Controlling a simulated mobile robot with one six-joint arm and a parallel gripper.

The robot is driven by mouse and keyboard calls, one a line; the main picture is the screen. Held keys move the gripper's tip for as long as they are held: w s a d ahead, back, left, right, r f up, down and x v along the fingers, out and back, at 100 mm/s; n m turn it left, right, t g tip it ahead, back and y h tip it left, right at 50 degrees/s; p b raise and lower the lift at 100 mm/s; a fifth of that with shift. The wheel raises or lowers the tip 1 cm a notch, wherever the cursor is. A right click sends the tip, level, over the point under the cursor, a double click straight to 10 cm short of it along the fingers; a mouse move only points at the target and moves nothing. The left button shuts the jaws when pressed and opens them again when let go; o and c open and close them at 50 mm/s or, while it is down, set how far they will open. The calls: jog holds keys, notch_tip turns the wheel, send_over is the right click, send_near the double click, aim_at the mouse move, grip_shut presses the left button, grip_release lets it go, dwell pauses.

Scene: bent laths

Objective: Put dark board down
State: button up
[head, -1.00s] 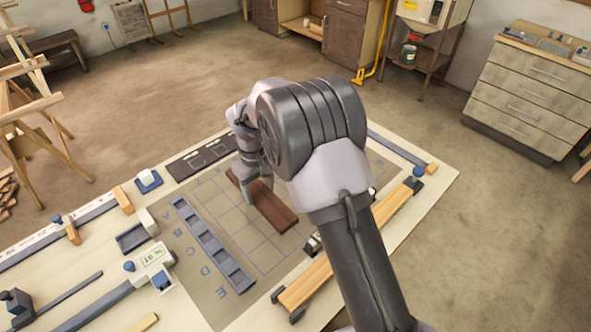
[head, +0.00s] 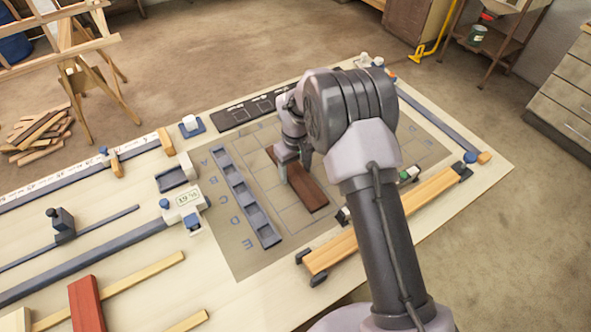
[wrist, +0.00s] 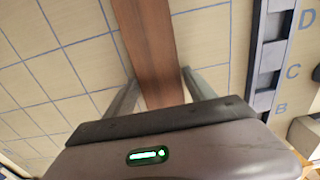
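The dark brown board (head: 309,191) is over the gridded mat (head: 232,258), running roughly along the grid lines. It looks flat and at or very near the mat; I cannot tell whether it touches. My gripper (head: 293,168) points down at the board's far part. In the wrist view the board (wrist: 149,45) runs between the two fingers of my gripper (wrist: 160,85), with a finger against or very close to each long edge. The near end of the board is hidden by the gripper body there.
A grey slotted rack (head: 243,196) lies left of the board, beside the printed letters. A light wooden lath (head: 385,220) lies at the right near edge. A black panel (head: 247,108) lies behind. Clamps and a reddish block (head: 87,303) are at the left.

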jog(key=shift+o, duration=0.9)
jog(key=shift+r, duration=0.1)
notch_tip(320, 180, up, 12)
jog(key=r+p, duration=0.1)
jog(key=p, duration=0.3)
notch_tip(320, 180, up, 8)
jog(key=m, duration=0.2)
send_over(296, 173)
jog(key=s+d, duration=0.2)
jog(key=d, duration=0.1)
jog(key=s+d+r+m+t+y, duration=0.1)
jog(key=s+d+r+m+t, duration=0.3)
jog(key=s+r, duration=0.6)
jog(key=s+d+r+m+t, duration=0.1)
jog(key=s+d+m, duration=0.1)
jog(key=s, duration=0.7)
jog(key=s+d+r+m+y, duration=0.1)
jog(key=s+d+r+m, duration=0.1)
jog(key=s, duration=0.7)
jog(key=shift+d+r+m+t, duration=0.3)
jog(key=shift+d+m+t, duration=0.1)
jog(key=shift+d+m, duration=0.3)
